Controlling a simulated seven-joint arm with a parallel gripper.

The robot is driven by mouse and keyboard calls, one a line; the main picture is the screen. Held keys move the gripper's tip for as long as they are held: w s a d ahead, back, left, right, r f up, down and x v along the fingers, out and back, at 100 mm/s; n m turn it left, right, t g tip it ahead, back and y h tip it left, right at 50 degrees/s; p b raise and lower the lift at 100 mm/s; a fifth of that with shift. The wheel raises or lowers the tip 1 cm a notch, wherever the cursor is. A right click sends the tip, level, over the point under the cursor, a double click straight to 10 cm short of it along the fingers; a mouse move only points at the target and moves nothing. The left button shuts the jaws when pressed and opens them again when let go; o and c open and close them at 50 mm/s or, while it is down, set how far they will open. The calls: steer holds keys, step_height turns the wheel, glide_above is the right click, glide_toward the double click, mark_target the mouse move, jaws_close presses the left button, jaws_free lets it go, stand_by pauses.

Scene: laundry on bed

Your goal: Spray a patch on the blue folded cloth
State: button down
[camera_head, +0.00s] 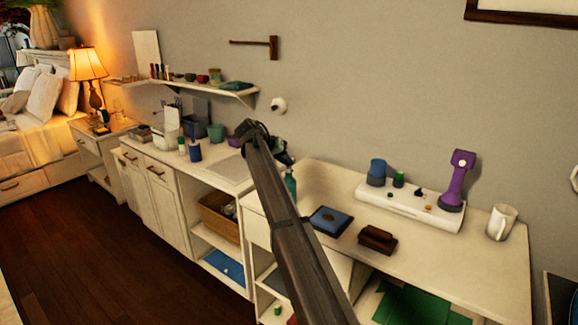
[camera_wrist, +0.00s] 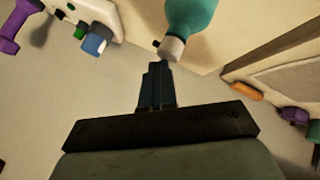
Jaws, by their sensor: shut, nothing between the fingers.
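The blue folded cloth (camera_head: 330,220) lies flat on the white desk, with a small dark spot on its top. A teal bottle (camera_head: 290,186) stands just left of and behind it, partly hidden by my arm. In the wrist view the bottle (camera_wrist: 191,15) shows at the top, its grey nozzle end (camera_wrist: 172,48) close to my fingertips. My gripper (camera_wrist: 157,68) is shut and empty, with its fingers together. Whether the fingertips touch the nozzle I cannot tell. In the head view the gripper is mostly hidden behind my arm.
A brown block-like object (camera_head: 377,239) lies right of the cloth. Behind are a white tray (camera_head: 408,208) with blue and green items, a purple device (camera_head: 457,180) and a white mug (camera_head: 502,222). A shelf (camera_head: 205,88) hangs at left. The desk's front right is clear.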

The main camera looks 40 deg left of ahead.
mark_target(286, 168)
steer(key=shift+r, duration=3)
